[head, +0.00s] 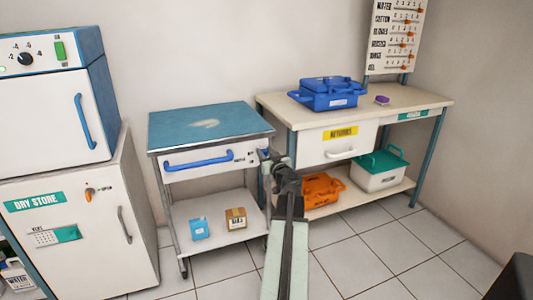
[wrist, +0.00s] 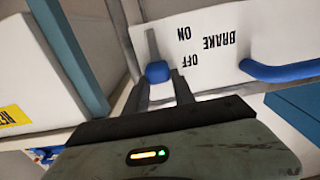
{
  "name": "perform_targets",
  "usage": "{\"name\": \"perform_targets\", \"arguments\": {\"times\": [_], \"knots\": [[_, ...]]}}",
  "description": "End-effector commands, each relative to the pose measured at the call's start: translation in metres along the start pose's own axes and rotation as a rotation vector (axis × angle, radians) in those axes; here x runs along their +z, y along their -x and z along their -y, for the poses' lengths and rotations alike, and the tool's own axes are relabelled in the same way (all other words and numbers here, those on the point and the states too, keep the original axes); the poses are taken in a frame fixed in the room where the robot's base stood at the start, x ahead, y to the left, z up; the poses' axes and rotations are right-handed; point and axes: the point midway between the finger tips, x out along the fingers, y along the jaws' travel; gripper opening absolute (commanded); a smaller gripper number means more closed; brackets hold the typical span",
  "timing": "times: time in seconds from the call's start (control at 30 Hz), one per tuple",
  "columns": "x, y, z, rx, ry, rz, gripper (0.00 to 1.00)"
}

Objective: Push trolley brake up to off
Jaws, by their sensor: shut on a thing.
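The trolley (head: 170,135) has a blue top and a white front panel with a blue handle (head: 198,160). In the wrist view its panel (wrist: 215,70) appears upside down, with the words BRAKE, ON and OFF. The blue brake knob (wrist: 157,72) is at the near end of a grey slot or stem, beside the word OFF. My gripper (wrist: 160,82) is at the knob, with one dark finger on each side, shut on it. In the head view my gripper (head: 267,157) is at the panel's right end, and the arm hides most of the brake.
A workbench (head: 425,98) with a blue case (head: 328,94) stands close on the right. A white dry store cabinet (head: 75,225) stands on the left. Two small boxes (head: 199,228) (head: 236,218) rest on the trolley's lower shelf (head: 215,243). The tiled floor (head: 375,250) in front is clear.

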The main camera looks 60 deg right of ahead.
Motion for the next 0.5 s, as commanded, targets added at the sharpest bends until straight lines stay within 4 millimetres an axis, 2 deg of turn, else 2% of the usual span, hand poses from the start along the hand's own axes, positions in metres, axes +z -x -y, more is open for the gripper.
{"name": "perform_targets", "arguments": {"times": [0.1, 0.13, 0.2, 0.5], "knots": [[-0.0010, -0.0002, -0.0034, 0.008, -0.006, -0.003, 0.00], [-0.0010, -0.0002, -0.0035, 0.008, -0.006, -0.003, 0.39], [-0.0010, -0.0002, -0.0031, 0.007, -0.006, -0.003, 0.53], [-0.0004, 0.0006, -0.0014, 0.003, -0.004, -0.002, 0.53]]}}
